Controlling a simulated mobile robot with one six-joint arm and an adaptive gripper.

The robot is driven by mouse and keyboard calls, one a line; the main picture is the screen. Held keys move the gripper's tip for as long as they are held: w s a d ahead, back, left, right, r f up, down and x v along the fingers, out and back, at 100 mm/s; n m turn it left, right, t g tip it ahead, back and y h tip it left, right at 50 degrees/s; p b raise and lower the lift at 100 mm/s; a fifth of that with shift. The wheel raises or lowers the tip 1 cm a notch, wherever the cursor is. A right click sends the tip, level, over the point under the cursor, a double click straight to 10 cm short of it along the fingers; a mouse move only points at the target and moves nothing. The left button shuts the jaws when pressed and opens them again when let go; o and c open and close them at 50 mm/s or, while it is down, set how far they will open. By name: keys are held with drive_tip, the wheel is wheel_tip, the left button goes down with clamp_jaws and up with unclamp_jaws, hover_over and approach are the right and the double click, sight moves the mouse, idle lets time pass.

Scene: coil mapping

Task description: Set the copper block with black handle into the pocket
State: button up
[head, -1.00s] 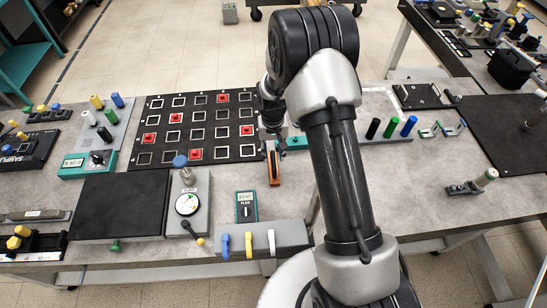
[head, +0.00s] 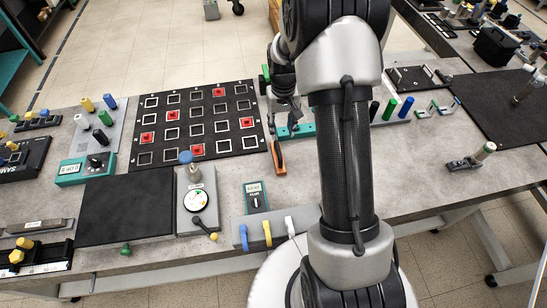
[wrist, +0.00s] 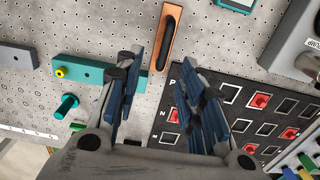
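The copper block with black handle (head: 280,165) lies on the bench just right of the black grid board (head: 234,125). In the wrist view the block (wrist: 167,38) is at the top centre, its long handle running along it, apart from the fingers. My gripper (head: 288,112) is behind the block in the head view, partly hidden by my arm. In the wrist view my gripper (wrist: 160,62) is open, with nothing between its blue-padded fingers. The board has rows of square frames, several with red pieces. I cannot tell which recess is the pocket.
A teal bar (wrist: 90,72) with a yellow-ringed peg lies left of the block in the wrist view. A grey gauge box (head: 196,212), a teal meter (head: 254,197) and a black mat (head: 125,212) stand nearer the front.

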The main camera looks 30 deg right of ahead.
sight(278, 149)
wheel_tip(278, 149, down, 7)
drive_tip(key=shift+a+f+b, duration=0.15)
drive_tip(key=shift+f+b, duration=0.05)
drive_tip(key=shift+b, duration=0.5)
drive_tip(key=shift+w+a+f+b, duration=0.15)
drive_tip(key=shift+f+b, duration=0.3)
drive_tip(key=shift+f, duration=0.9)
drive_tip(key=shift+w+a+f+b, duration=0.15)
drive_tip(key=shift+f+b, duration=0.25)
drive_tip(key=shift+f, duration=0.95)
drive_tip(key=shift+s, duration=0.1)
clamp_jaws()
drive_tip(key=shift+r, duration=0.1)
